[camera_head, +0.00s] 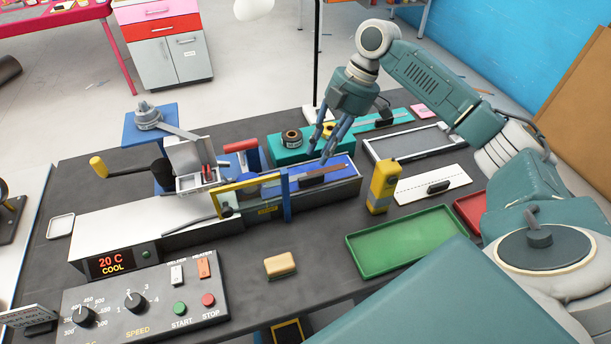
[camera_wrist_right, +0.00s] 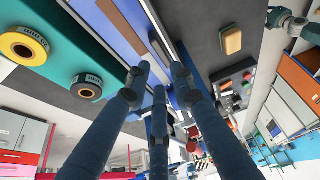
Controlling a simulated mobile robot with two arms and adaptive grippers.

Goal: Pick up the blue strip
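A flat blue strip (camera_head: 343,162) lies along the right end of the long white machine bed (camera_head: 190,217). A brown strip (camera_head: 326,173) and a dark block lie over part of it. My right gripper (camera_head: 322,149) hangs above the far side of the blue strip, fingers pointing down. In the right wrist view its fingertips (camera_wrist_right: 160,80) stand apart with nothing visible between them. Blue surfaces show beyond the fingers there; I cannot tell exactly which part is the strip. Whether the fingers touch anything is unclear. My left gripper is not in view.
A teal board (camera_head: 290,155) with tape rolls lies behind. A yellow device (camera_head: 382,187), a green tray (camera_head: 407,241) and a tan block (camera_head: 280,265) are nearby. The control panel (camera_head: 145,305) is at front left.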

